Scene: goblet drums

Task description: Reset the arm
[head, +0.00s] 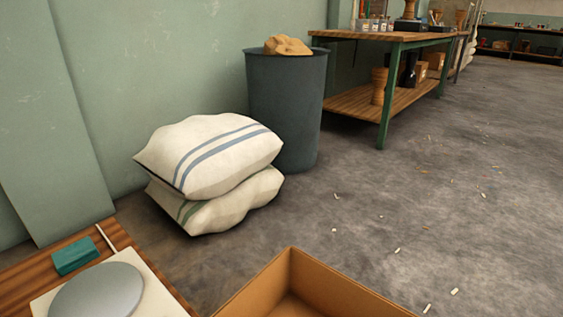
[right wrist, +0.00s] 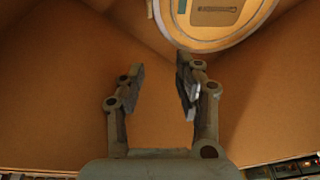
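My right gripper (right wrist: 160,78) shows in the right wrist view. Its two grey fingers stand apart with nothing between them. Behind it are the brown walls of a cardboard box (right wrist: 60,105). A round thing with a pale rim and an orange-tan face (right wrist: 205,36) lies beyond the fingertips, cut off by the top edge; I cannot tell what it is. In the head view an open cardboard box (head: 340,285) is at the bottom middle, only partly in frame. Neither arm shows in the head view, and my left gripper is not seen.
A wooden table (head: 185,302) at lower left bears a pale board with a grey disc (head: 97,291) and a teal block (head: 75,256). Two stacked sacks (head: 215,155), a dark bin (head: 287,105) and a workbench (head: 385,37) stand along the wall. The floor at right is open.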

